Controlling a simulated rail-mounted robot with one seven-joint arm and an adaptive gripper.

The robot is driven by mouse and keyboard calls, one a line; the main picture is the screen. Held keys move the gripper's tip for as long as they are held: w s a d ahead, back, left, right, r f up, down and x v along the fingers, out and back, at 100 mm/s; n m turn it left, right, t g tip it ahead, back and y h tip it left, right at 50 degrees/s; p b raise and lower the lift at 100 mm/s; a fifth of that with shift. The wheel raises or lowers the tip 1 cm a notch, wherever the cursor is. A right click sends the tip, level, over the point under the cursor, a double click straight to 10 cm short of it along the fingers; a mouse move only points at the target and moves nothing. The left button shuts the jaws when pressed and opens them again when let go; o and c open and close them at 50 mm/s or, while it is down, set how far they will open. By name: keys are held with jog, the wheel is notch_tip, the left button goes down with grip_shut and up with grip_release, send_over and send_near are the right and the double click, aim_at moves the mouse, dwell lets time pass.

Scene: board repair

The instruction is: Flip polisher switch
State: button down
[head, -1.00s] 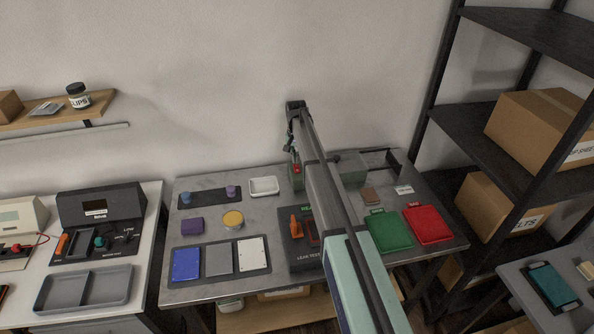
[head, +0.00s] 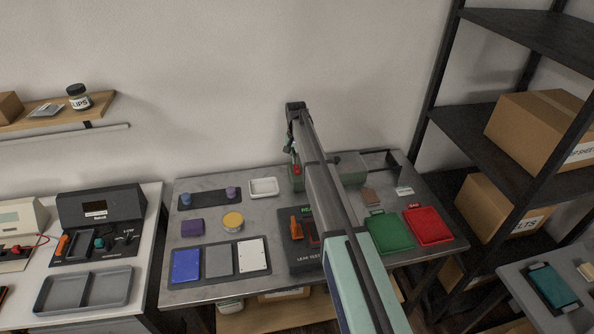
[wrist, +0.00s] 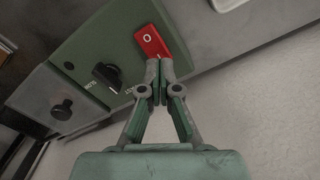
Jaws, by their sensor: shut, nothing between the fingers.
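The polisher is a green machine; its front panel (wrist: 88,44) fills the upper left of the wrist view. A red rocker switch (wrist: 151,42) with a white ring mark sits at the panel's right end. A black knob (wrist: 107,74) is beside it on the panel. My gripper (wrist: 160,66) is shut and empty, its fingertips right at the lower end of the red switch. I cannot tell whether they touch it. In the head view the polisher (head: 351,167) stands at the back of the middle table, largely hidden behind my arm.
The grey table (head: 180,292) also holds a white tray (head: 263,188), a yellow-topped tin (head: 233,221), a leak tester (head: 302,262), and green (head: 389,232) and red (head: 428,225) trays. A black shelf rack (head: 478,128) stands to the right. The wall is close behind.

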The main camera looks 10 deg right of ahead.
aim_at(296, 167)
jog(key=shift+f+b, duration=0.5)
jog(key=shift+f, duration=0.8)
dwell(1.0)
jog(key=shift+r, duration=0.15)
jog(key=shift+r+p, duration=1.35)
jog(key=shift+r, duration=2.05)
jog(key=shift+f, duration=0.1)
